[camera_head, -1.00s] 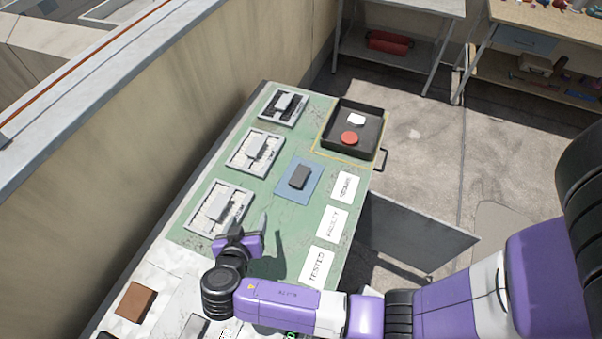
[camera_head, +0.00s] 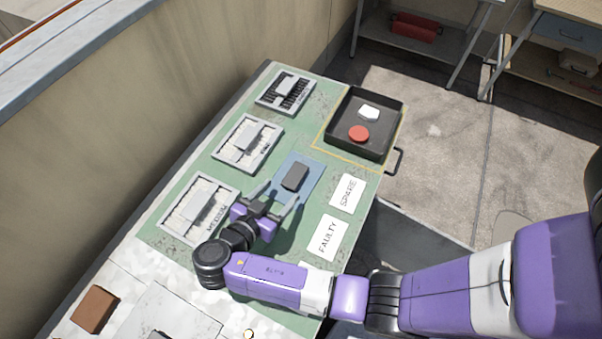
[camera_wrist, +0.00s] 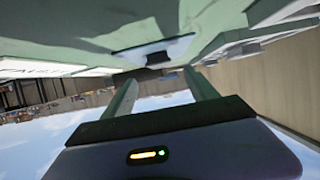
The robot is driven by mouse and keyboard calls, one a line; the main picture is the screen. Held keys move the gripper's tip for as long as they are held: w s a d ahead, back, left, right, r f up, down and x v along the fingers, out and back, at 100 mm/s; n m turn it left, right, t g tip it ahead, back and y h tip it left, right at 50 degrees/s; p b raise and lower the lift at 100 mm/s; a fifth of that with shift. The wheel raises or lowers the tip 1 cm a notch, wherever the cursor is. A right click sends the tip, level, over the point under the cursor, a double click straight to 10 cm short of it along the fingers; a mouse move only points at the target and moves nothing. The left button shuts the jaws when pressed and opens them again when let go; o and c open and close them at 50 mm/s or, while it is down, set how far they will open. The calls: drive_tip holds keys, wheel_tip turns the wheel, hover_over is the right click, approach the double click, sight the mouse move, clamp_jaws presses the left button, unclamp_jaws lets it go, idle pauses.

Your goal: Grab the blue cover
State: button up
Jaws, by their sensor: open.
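A flat blue square (camera_head: 312,171) lies on the green bench top in the head view, with a dark grey block (camera_head: 294,177) on its middle. I cannot tell whether the blue piece is a cover or a mat. My gripper (camera_head: 276,198) is open and empty, its fingers pointing at the near edge of the blue square, short of the block. In the wrist view the open fingers (camera_wrist: 160,88) show with the blue square (camera_wrist: 180,46) and the dark block (camera_wrist: 158,58) beyond them. Height over the bench is hard to tell.
Grey framed units (camera_head: 245,143) with raised blocks stand in a row along the wall side. A black tray (camera_head: 397,112) holds a red disc (camera_head: 358,133) and a white piece (camera_head: 369,113). White cards (camera_head: 347,193) lie at the right. A brown block (camera_head: 95,309) sits near left.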

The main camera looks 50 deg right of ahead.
sight(294, 175)
drive_tip(key=p+x, duration=0.1)
drive_tip(key=x, duration=0.2)
drive_tip(key=shift+d, duration=0.15)
drive_tip(key=p+x, duration=0.1)
drive_tip(key=x, duration=0.4)
drive_tip(key=shift+r, duration=0.1)
drive_tip(key=shift+c, duration=0.2)
clamp_jaws()
